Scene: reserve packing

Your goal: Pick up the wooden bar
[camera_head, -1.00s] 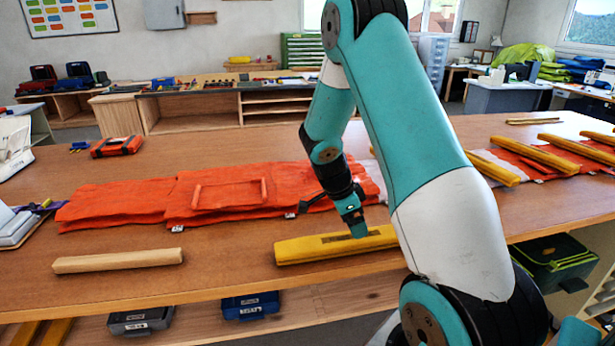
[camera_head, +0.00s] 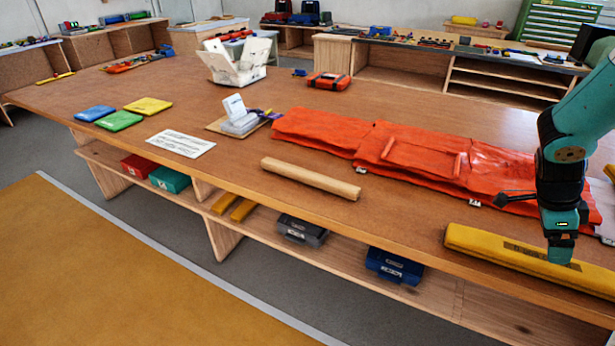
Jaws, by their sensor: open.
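The wooden bar (camera_head: 310,178) is a plain light-brown bar lying flat near the front edge of the long wooden table, in the middle of the head view. My gripper (camera_head: 560,252) is at the right, above and partly in front of a yellow bar (camera_head: 490,246). It is well to the right of the wooden bar and apart from it. My gripper is open, though its fingers show only small. I cannot tell whether its fingertips touch the yellow bar.
Orange fabric pouches (camera_head: 420,155) lie behind the wooden bar. A grey device (camera_head: 240,122) on a board and a paper sheet (camera_head: 181,143) are to its left. Blue, green and yellow packets (camera_head: 119,121) lie further left. The lower shelf holds a dark case (camera_head: 301,230) and a blue case (camera_head: 394,265).

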